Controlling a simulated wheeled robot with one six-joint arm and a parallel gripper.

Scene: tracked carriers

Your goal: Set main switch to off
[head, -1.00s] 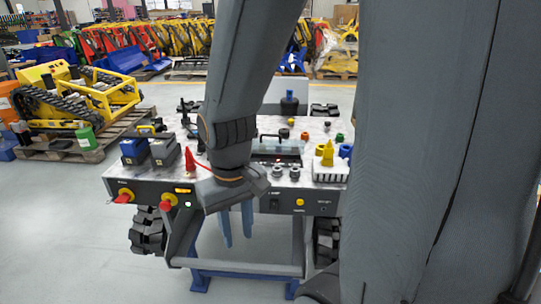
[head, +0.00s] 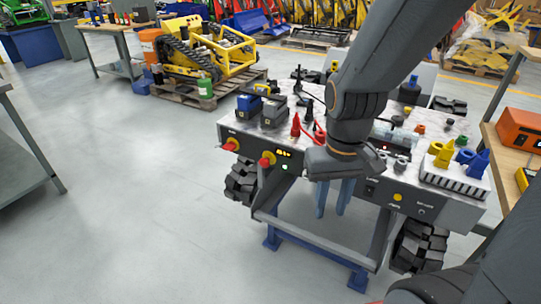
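The tracked carrier (head: 225,130) stands on a blue frame, its dark front panel facing me. At the panel's left end is a red handle on a yellow round base, apparently the main switch (head: 231,146); the label above it is too small to read surely. Its handle appears slanted, but its setting cannot be told. A second red and yellow control (head: 266,159) sits to its right, beside a small lit display. My gripper (head: 333,214) hangs in front of the panel, right of both controls. Its two blue fingers point down, apart and empty.
On the carrier's top are two battery-like blocks (head: 274,112), red clips (head: 296,125) and a white rack (head: 454,178) with coloured parts. A grey bench (head: 22,165) stands at left, a wooden table at right. The floor between bench and carrier is clear.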

